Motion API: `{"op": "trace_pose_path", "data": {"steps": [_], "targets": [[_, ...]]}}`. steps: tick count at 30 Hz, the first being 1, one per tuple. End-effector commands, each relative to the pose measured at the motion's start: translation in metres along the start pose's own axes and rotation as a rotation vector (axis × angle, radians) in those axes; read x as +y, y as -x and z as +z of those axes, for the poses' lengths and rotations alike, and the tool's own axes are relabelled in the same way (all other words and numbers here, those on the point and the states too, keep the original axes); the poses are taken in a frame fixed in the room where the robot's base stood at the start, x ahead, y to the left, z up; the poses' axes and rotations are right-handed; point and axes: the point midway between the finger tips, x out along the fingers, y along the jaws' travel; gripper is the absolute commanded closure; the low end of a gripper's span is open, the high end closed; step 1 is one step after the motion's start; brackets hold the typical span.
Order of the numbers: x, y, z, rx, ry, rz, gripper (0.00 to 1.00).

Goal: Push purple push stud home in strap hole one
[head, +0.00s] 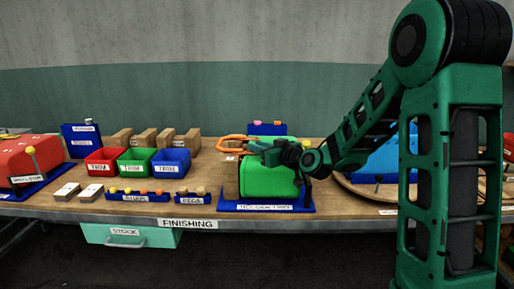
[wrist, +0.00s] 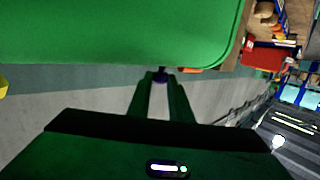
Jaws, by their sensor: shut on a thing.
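My gripper (wrist: 163,78) is shut on the purple push stud (wrist: 161,76), a small dark purple piece between the fingertips in the wrist view. The stud is just past the edge of a large green body. A bit of orange (wrist: 191,70), perhaps the strap, shows close beside it; whether they touch is unclear, and no hole can be made out. In the head view my gripper (head: 258,147) is over the top of the green press (head: 268,178). An orange strap-like loop (head: 232,139) lies to its left. The stud is hidden there.
The press stands on a blue base (head: 235,206) at the bench's front edge. Red (head: 101,162), green (head: 136,161) and blue (head: 171,162) bins stand to the left, behind low blue racks (head: 140,197). Wooden blocks (head: 150,138) stand behind the bins.

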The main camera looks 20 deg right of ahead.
Motion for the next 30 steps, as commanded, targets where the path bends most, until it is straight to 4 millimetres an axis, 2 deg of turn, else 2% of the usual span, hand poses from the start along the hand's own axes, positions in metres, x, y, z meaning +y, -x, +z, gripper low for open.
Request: {"op": "trace_pose_path", "data": {"steps": [18, 19, 21, 22, 30], "targets": [[0.000, -0.002, 0.013, 0.000, -0.001, 0.000, 1.00], [0.000, -0.002, 0.013, 0.000, -0.001, 0.000, 0.79], [0.000, -0.002, 0.013, 0.000, -0.001, 0.000, 0.62], [0.000, -0.002, 0.013, -0.001, -0.001, 0.000, 0.60], [-0.001, -0.002, 0.014, -0.002, -0.001, -0.001, 0.60]]}}
